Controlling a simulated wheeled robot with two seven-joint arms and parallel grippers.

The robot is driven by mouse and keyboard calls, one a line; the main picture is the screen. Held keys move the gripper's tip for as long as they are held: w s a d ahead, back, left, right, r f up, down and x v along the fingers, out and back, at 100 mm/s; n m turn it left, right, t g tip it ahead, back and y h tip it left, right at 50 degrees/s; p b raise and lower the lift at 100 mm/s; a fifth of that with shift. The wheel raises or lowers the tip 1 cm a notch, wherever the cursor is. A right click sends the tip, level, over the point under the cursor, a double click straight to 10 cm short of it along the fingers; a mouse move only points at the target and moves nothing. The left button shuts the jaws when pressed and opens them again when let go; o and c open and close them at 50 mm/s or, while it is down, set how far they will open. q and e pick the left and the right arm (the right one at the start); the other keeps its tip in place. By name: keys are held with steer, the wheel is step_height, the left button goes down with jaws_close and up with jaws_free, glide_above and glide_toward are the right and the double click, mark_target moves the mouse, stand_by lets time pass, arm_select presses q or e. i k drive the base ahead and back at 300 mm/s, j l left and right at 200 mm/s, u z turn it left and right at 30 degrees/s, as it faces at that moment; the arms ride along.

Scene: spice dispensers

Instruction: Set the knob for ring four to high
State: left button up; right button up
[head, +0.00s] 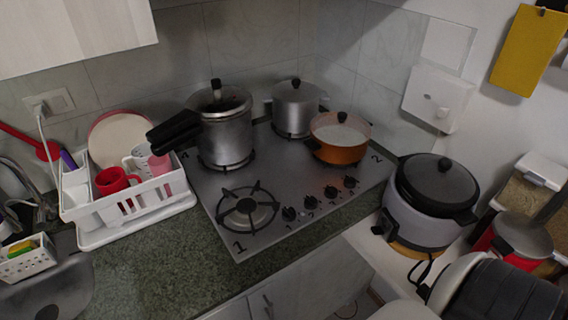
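The gas hob (285,165) is a steel plate set in the green-grey counter. Several dark knobs run in a slanting row along its front right: the nearest-left knob (289,213), then a second (311,202), a third (331,191) and the far-right knob (350,181). Their small marks and pointer settings are too small to read. A "4" is printed at the hob's back left, beside the pressure cooker (226,137), which covers that ring. "1" is by the bare front-left burner (247,207), "2" by the orange pan (340,151). No flame shows. Neither gripper is in view.
A steel pot (295,118) stands at the hob's back. A white dish rack (130,226) with cups is left of it. A rice cooker (430,193) stands right of it, with spice dispensers (527,190) beyond. The counter front (170,265) is clear.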

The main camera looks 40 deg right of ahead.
mark_target(349, 182)
steer(key=z, duration=1.65)
steer(key=l+z, duration=0.2)
steer(key=l, duration=0.3)
